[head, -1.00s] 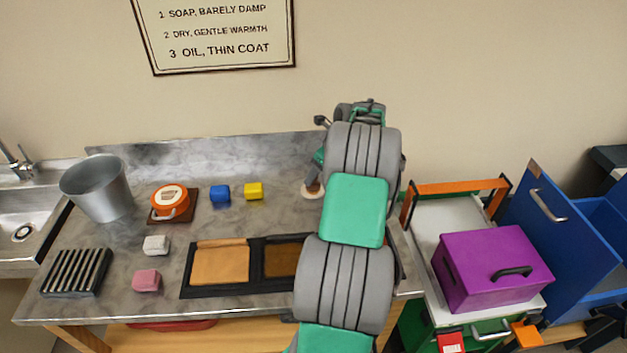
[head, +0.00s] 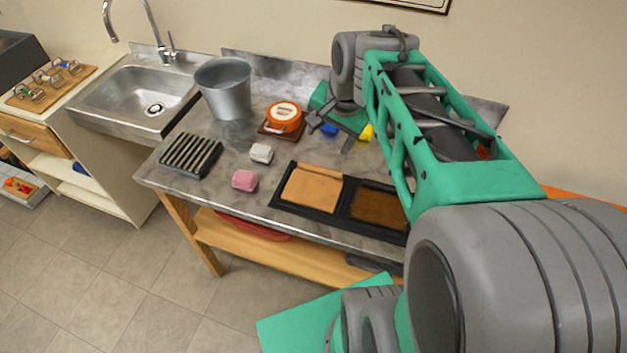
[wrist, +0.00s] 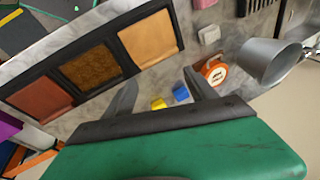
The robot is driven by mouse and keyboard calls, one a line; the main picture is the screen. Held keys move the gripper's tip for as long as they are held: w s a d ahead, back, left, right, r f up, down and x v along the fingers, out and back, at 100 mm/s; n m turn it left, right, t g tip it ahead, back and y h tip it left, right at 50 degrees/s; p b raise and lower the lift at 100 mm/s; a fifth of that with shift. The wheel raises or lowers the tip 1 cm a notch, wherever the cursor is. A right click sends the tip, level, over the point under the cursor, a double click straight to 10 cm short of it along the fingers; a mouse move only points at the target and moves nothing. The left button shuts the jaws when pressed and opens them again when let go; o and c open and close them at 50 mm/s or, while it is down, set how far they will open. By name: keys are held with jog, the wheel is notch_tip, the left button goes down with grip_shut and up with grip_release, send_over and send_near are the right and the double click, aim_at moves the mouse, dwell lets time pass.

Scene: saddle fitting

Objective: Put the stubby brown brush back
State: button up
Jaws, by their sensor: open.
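I cannot make out the stubby brown brush in either current view; my arm hides part of the bench in the head view. My gripper (head: 331,133) is above the back of the grey bench, its fingers apart with nothing between them. It also shows in the wrist view (wrist: 158,93). Beyond the fingers lie a blue block (wrist: 181,92) and a yellow block (wrist: 158,103). A black tray (head: 347,203) at the bench front holds tan and brown panels. The wrist view shows a third, reddish-brown panel (wrist: 40,95).
On the bench (head: 215,206) stand a metal bucket (head: 225,90), an orange round tin (head: 284,115), a black ribbed rack (head: 190,155), a white block (head: 261,153) and a pink block (head: 244,181). A sink (head: 137,95) adjoins on the left. Floor in front is open.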

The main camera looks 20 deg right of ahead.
jog(key=s+a+f+n, duration=0.3)
jog(key=s+a+n, duration=0.4)
jog(key=s+n, duration=0.2)
jog(key=shift+a+n, duration=0.35)
jog(key=shift+n, duration=0.25)
